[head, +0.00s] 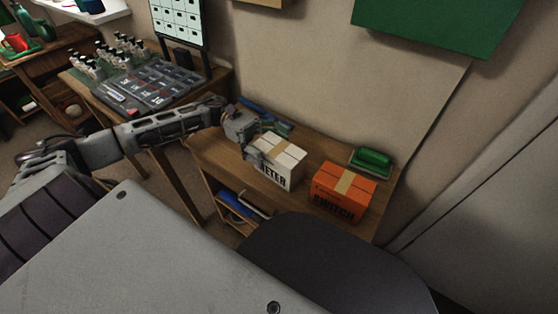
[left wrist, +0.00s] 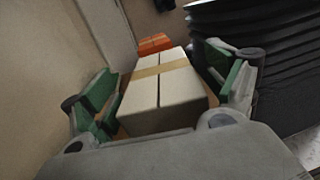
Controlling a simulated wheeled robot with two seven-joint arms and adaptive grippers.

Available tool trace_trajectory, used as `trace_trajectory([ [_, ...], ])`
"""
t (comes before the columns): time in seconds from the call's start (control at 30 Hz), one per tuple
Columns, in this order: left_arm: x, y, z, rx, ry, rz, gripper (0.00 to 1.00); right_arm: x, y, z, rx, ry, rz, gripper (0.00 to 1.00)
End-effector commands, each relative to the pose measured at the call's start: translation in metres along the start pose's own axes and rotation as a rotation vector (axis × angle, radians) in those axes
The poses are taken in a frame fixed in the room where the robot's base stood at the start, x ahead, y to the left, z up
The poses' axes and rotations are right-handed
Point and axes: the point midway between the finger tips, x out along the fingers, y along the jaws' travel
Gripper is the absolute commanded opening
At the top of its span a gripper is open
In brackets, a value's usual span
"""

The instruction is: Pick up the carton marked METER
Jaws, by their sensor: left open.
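The white METER carton (head: 280,160) stands on the wooden table, with brown tape across its top and dark letters on its front. In the left wrist view the same METER carton (left wrist: 162,92) lies between the two green-padded fingers. My left gripper (head: 255,148) is open at the carton's left end, with one finger in front of its side. In the left wrist view my left gripper (left wrist: 168,98) has a finger on each side of the carton; I cannot tell whether the pads touch it. My right gripper is not in view.
An orange SWITCH carton (head: 342,192) stands right of the METER carton; it also shows in the left wrist view (left wrist: 155,43). A green object (head: 371,160) lies behind it. Blue items (head: 262,115) lie at the table's back left. A wall borders the table behind.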

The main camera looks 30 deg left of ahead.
Motion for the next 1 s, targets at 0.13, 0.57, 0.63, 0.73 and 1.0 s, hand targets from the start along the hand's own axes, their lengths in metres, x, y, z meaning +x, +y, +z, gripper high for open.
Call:
trace_trajectory([
  [0.13,0.0,0.0,0.0,0.0,0.0,0.0,0.72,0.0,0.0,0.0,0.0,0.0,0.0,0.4],
  [0.57,0.0,0.0,0.0,0.0,0.0,0.0,0.37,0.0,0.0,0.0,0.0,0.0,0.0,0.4],
  [0.63,0.0,0.0,0.0,0.0,0.0,0.0,0.37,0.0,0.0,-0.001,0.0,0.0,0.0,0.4],
  [0.73,0.0,0.0,0.002,0.0,0.0,0.0,0.37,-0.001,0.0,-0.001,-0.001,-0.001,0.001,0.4],
  [1.0,0.0,0.0,0.021,0.001,0.0,0.0,0.37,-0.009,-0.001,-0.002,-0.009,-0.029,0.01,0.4],
])
